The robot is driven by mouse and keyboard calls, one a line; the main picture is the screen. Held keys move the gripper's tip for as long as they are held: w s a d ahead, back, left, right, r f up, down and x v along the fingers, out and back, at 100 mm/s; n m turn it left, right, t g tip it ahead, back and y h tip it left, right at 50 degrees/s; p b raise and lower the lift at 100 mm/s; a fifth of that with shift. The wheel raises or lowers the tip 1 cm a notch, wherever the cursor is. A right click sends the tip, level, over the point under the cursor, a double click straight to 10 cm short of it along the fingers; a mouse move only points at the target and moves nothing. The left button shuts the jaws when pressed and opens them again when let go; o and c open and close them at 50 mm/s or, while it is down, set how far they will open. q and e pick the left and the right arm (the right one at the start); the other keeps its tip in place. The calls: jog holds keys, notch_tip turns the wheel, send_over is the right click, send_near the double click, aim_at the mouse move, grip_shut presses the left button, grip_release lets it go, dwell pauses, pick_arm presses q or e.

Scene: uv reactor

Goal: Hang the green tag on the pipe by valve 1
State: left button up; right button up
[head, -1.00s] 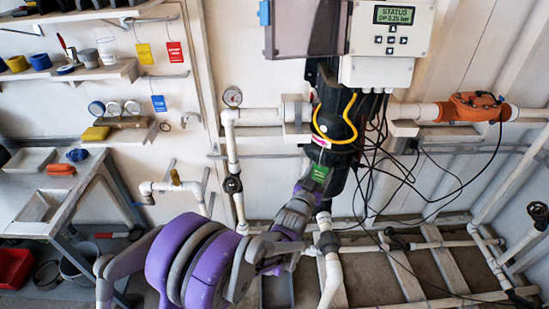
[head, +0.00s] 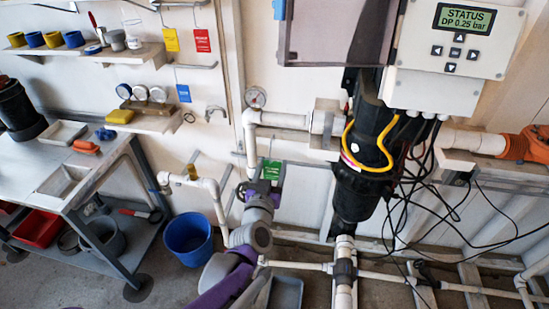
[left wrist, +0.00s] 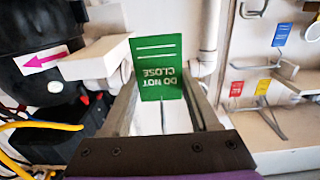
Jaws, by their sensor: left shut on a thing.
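The green tag (head: 271,169) is in my left gripper (head: 265,184), near the white vertical pipe (head: 250,145). In the left wrist view the tag (left wrist: 158,60) stands between the fingers, and its words "DO NOT CLOSE" are upside down. The left gripper (left wrist: 160,98) is shut on the tag's lower end there. A white pipe (left wrist: 209,35) shows behind and to the right of the tag, apart from it in the picture. No valve number is readable. My right gripper is out of view.
The black reactor housing (head: 365,190), yellow hose (head: 350,150) and hanging black cables (head: 415,190) are to the right. A workbench (head: 22,165) is left and a blue bucket (head: 187,238) on the floor. Yellow, red and blue tags hang on the wall.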

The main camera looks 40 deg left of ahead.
pick_arm(q)
jog(key=shift+s+a, duration=0.1)
jog(key=shift+a, duration=0.1)
jog(key=shift+w+a+r, duration=0.1)
jog(key=shift+w+a, duration=0.1)
jog(key=shift+w, duration=0.3)
jog(key=f+x, duration=0.3)
jog(key=x, duration=1.1)
jog(key=shift+w+a+b, duration=0.15)
jog(key=shift+b, duration=0.3)
dwell(0.4)
